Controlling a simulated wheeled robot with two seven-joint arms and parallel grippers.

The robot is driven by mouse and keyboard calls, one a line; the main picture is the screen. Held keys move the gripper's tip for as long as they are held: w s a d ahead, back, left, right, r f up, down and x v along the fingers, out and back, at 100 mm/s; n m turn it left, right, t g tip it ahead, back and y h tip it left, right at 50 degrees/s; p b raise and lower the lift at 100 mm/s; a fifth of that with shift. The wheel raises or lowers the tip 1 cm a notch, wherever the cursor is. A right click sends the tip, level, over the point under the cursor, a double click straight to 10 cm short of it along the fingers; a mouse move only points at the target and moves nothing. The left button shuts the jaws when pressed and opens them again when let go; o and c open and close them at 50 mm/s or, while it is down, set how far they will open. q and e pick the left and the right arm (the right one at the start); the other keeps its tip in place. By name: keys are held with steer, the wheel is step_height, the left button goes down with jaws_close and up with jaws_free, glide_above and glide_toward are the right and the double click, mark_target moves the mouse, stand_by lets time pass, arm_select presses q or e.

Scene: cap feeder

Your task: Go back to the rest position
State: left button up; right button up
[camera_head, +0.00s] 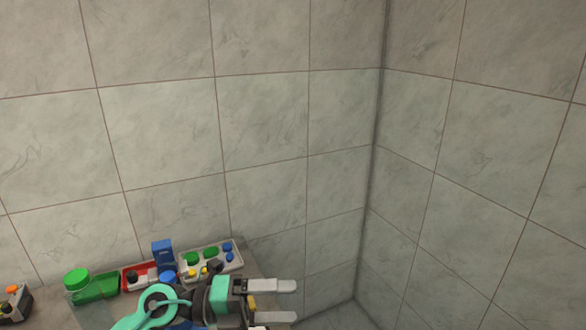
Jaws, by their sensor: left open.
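My left gripper (272,303) shows at the bottom centre, with its teal and black wrist to the left of its two pale fingers. The fingers point right and are apart, with nothing seen between them. They are at the right of the table with the caps, and the lower finger is close to the bottom edge of the picture. My right gripper is not in view.
On the table (255,271) are a green tray (101,287), a green-capped container (77,281), a red tray (127,285), a blue block (162,251) and a pale tray (232,264) with green and blue caps. A small box with an orange button (12,289) is at far left. Tiled walls meet in a corner.

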arm_select(q)
steer(key=w+a+r+n+t+y, duration=0.15)
steer(key=a+n+t, duration=0.25)
steer(key=n+t, duration=0.5)
steer(key=w+a+r+n+t+y, duration=0.1)
steer(key=w+a+r+n+t, duration=0.15)
steer(key=n+t, duration=0.6)
steer(key=a+f+n+g+y, duration=0.1)
steer(key=a+f+n+y, duration=1.1)
steer(key=f+n+y, duration=0.4)
steer(key=s+a+f+n+g, duration=0.1)
steer(key=s+f+g, duration=0.7)
steer(key=s, duration=0.4)
steer(key=s+a+f+n+g, duration=0.1)
steer(key=s+f+g, duration=0.5)
steer(key=s+f, duration=0.4)
step_height(320, 180, down, 31)
steer(key=s, duration=0.2)
steer(key=s+a+f+g, duration=0.1)
steer(key=s+f, duration=0.8)
steer(key=s+a+f+g, duration=0.1)
steer(key=s+a+f, duration=0.1)
steer(key=s+f, duration=0.8)
steer(key=shift+a, duration=0.25)
